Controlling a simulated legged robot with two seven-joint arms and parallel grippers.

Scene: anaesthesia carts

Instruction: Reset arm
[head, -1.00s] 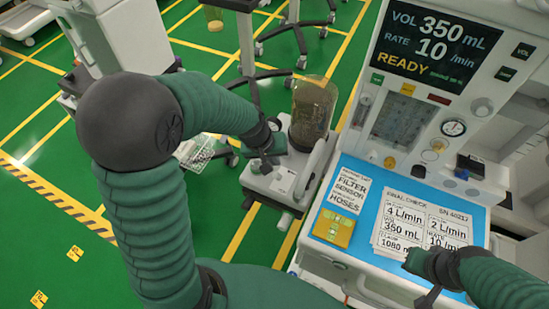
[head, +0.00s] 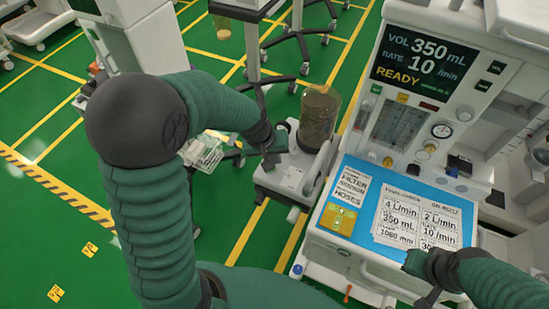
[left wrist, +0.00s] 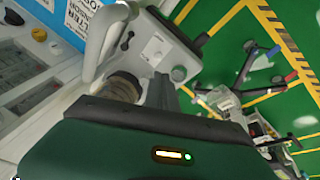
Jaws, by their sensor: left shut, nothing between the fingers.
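My left arm reaches in from the left in the head view, bent at the elbow. Its gripper (head: 268,158) is shut and empty, beside the clear canister (head: 319,115) on the white cart unit (head: 290,178). In the left wrist view the dark fingers (left wrist: 160,92) point toward the white unit and its curved handle (left wrist: 104,42). My right gripper (head: 416,278) is low at the right, over the front edge of the blue worktop (head: 358,228). Its fingers are partly hidden, so I cannot tell whether they are open.
The anaesthesia machine (head: 457,92) stands at the right with a lit READY screen (head: 424,62). Printed cards (head: 415,218) and a yellow pad (head: 338,219) lie on the blue worktop. Wheeled stands (head: 258,75) are behind. Green floor (head: 60,215) is open at the left.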

